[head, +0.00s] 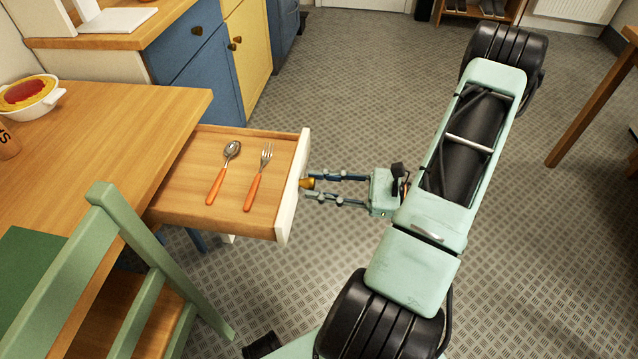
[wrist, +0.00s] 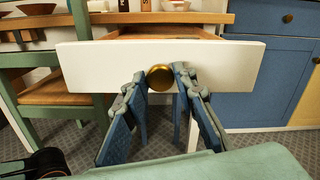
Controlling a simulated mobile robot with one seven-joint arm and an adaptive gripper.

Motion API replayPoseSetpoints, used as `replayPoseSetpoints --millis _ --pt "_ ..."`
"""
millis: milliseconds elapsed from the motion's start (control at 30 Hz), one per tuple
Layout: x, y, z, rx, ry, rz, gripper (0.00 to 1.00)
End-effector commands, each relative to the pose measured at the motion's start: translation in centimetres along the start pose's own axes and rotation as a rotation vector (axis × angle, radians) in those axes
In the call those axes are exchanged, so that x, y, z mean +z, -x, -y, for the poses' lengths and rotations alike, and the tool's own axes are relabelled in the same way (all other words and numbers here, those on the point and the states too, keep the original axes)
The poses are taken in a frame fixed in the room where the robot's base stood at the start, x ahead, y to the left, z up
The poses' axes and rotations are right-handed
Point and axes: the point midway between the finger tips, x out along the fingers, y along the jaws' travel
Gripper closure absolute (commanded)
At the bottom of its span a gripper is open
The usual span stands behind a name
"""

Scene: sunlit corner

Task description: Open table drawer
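The table drawer (head: 173,190) is pulled well out from under the wooden table (head: 100,110). A spoon (head: 224,170) and a fork (head: 259,177), both with orange handles, lie in it. Its white front panel (wrist: 90,65) faces my gripper and carries a round brass knob (wrist: 160,78). My gripper (wrist: 161,75) has a finger on each side of the knob, the tips close against it. In the head view my gripper (head: 309,187) reaches the drawer front from the right, and its fingers partly cover the knob.
A green chair (head: 150,260) stands at the table, close to the drawer's near side. Blue and yellow cabinets (head: 205,80) stand behind the drawer. A bowl (head: 30,97) sits on the table. The patterned floor right of the drawer is open around my arm.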

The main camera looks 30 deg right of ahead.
Motion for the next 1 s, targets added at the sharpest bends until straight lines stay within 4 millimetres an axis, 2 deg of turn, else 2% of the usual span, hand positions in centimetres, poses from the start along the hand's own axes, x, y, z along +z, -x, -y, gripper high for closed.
replayPoseSetpoints --millis 33,100,133,467,567,800,1000 --pt "0.0 0.0 0.0 0.0 -0.001 0.0 0.67" --pt "0.0 0.0 0.0 0.0 -0.001 0.0 0.59" --pt "0.0 0.0 0.0 0.0 0.0 0.001 0.59" --pt "0.0 0.4 0.1 -0.002 0.001 0.0 0.59" --pt "-0.1 1.6 0.1 -0.005 0.001 -0.002 0.59" --pt "-0.1 6.7 0.1 -0.005 0.002 -0.003 0.59" --pt "-0.1 10.3 0.0 -0.003 0.001 -0.001 0.59"
